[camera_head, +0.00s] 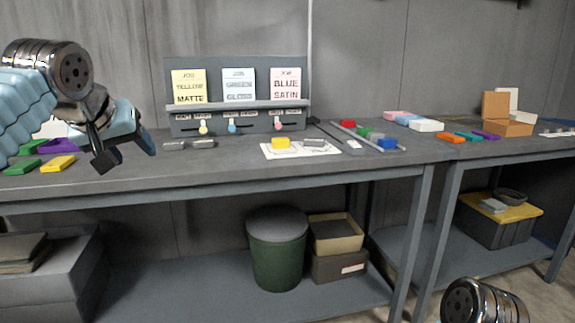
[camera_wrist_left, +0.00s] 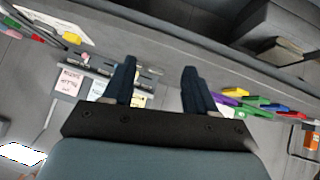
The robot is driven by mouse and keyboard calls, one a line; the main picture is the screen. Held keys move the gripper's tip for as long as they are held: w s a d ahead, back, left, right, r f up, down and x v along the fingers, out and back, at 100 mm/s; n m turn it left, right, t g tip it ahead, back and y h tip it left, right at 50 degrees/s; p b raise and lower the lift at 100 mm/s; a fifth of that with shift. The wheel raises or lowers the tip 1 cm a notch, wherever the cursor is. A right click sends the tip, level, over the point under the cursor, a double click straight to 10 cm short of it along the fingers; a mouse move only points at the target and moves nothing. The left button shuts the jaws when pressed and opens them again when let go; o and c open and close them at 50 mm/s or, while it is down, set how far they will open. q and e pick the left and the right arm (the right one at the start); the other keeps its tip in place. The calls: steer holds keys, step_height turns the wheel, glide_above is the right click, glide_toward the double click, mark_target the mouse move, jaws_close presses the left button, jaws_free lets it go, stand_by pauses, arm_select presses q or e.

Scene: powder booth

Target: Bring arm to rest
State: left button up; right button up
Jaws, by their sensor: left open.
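My left arm comes in from the left in the head view, and its gripper (camera_head: 104,150) hangs above the left part of the grey workbench (camera_head: 220,170). In the left wrist view the two dark fingers of the left gripper (camera_wrist_left: 160,88) stand apart with nothing between them. Bench and panel show beyond the fingers. At the lower right of the head view a metallic joint of mine (camera_head: 478,302) shows, but the right gripper is out of view.
A job panel (camera_head: 240,68) with three cards stands at the bench's back. Green, yellow and purple blocks (camera_head: 58,164) lie near the left gripper. A white sheet (camera_head: 300,148) holds a yellow block (camera_head: 280,142). A cardboard box (camera_head: 508,128) sits far right. A green bin (camera_head: 277,250) stands below.

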arm_select(q)
steer(key=w+d+f+m+g+h, duration=0.1)
steer(key=w+d+f, duration=0.35)
steer(key=f, duration=0.55)
steer(key=w+d+f+m+g+h, duration=0.1)
steer(key=w+d+f, duration=0.3)
steer(key=f, duration=0.6)
steer(key=d+f+m+g+h, duration=0.1)
steer(key=d+f, duration=0.1)
steer(key=f, duration=0.8)
steer(key=d+f+g, duration=0.1)
steer(key=d+f, duration=0.1)
steer(key=f, duration=0.8)
steer(key=s+d+f+g+h, duration=0.1)
steer(key=s+d+f, duration=0.1)
steer(key=s+f, duration=0.5)
steer(key=s+d+f+g, duration=0.1)
steer(key=s+d+f, duration=0.15)
steer(key=f, duration=0.85)
steer(key=s+f+g, duration=0.1)
steer(key=s+f, duration=0.3)
steer(key=s, duration=0.3)
steer(key=s+f, duration=0.4)
steer(key=s, duration=0.3)
steer(key=s+f+n+g, duration=0.1)
steer(key=s+f, duration=0.2)
steer(key=s, duration=0.3)
steer(key=shift+s+d+f+g+h, duration=0.25)
steer(key=shift+s+f+g+h, duration=0.05)
steer(key=shift+s+f, duration=0.1)
